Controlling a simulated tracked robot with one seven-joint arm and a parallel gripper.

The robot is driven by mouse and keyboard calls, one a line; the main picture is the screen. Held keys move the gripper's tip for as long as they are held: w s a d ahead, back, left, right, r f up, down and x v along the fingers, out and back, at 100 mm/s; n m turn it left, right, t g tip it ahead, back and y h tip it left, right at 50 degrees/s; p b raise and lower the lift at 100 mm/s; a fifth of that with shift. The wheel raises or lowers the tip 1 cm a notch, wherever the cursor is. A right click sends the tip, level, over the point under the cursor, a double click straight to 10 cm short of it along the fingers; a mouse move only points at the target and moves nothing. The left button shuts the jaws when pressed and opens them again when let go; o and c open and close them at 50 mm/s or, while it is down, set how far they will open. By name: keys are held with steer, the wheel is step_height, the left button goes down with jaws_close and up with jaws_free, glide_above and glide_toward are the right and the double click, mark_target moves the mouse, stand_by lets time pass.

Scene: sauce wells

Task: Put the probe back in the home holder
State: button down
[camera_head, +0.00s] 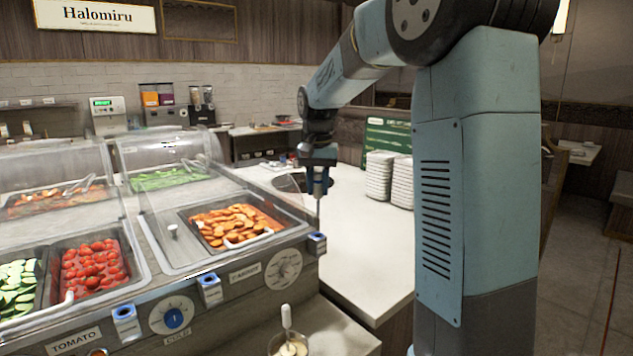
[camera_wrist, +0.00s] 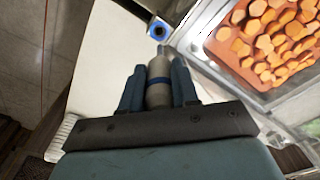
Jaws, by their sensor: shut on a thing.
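My gripper (camera_head: 318,160) is shut on the probe (camera_head: 318,190), which hangs upright with its thin tip down. In the wrist view, my gripper's fingers (camera_wrist: 159,85) close on both sides of the probe's grey body (camera_wrist: 159,70), which has a blue band. A blue holder (camera_head: 317,244) is fixed at the right end of the counter front, below the probe; it also shows in the wrist view (camera_wrist: 158,29), just beyond the probe's tip. The tip appears above the holder and apart from it. Two more blue holders, a middle one (camera_head: 209,289) and a left one (camera_head: 124,322), sit along the front. No home label is readable.
A pan of sliced carrots (camera_head: 236,224) and a pan of tomatoes (camera_head: 92,266) lie behind the holders. Clear curved guards (camera_head: 170,155) stand further back. Stacked white dishes (camera_head: 380,177) stand on the white counter (camera_head: 350,240). A cup with a white-handled utensil (camera_head: 287,318) is in front.

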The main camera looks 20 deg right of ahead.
mark_target(318, 199)
steer(key=shift+f, duration=2.35)
steer(key=shift+s+a+f, duration=0.1)
steer(key=shift+s, duration=0.05)
steer(key=shift+f, duration=2.75)
stand_by(0.4)
steer(key=c, duration=0.8)
jaws_free()
steer(key=shift+r, duration=0.1)
